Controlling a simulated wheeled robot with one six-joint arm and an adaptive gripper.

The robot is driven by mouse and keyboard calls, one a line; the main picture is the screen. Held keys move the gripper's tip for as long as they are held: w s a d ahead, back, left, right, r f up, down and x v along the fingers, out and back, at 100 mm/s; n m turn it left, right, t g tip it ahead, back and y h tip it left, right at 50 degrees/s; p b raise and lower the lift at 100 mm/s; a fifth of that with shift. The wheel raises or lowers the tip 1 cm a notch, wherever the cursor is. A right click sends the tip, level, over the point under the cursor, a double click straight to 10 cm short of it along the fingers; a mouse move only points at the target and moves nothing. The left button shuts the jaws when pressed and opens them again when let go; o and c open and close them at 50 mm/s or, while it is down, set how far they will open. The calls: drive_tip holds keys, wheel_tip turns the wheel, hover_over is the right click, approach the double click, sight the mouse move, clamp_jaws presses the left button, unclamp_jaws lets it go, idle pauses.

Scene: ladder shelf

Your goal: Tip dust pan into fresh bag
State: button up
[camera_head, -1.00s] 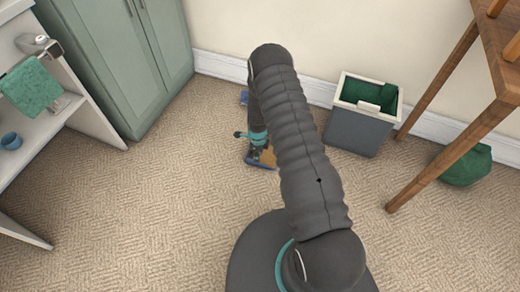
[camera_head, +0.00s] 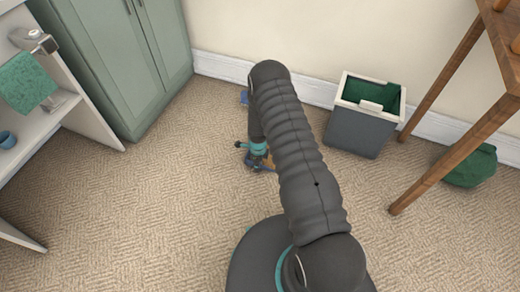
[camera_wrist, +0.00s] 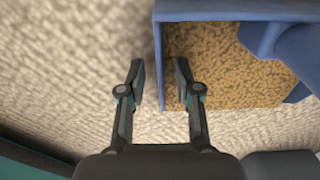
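The blue dust pan (camera_wrist: 215,10) lies on the carpet with a layer of brown, grainy dust (camera_wrist: 225,70) in it. In the head view my arm hides most of it; a bit of the brown dust (camera_head: 270,163) shows. My gripper (camera_wrist: 160,82) is open, one finger outside the pan's left wall and the other over its inside. I cannot tell whether either finger touches the wall. A grey bin with a white rim (camera_head: 358,133) stands against the back wall, lined with a dark green bag (camera_head: 375,95).
A green cabinet (camera_head: 118,60) and a white shelf (camera_head: 95,115) stand at the left. A small blue thing (camera_head: 244,97) shows behind my arm. The carpet in front is clear.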

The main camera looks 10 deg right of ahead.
clamp_jaws()
drive_tip(key=shift+r+p, duration=0.75)
drive_tip(key=shift+r, duration=0.85)
idle(0.4)
drive_tip(key=shift+r+p, duration=1.45)
drive_tip(key=shift+r, duration=1.5)
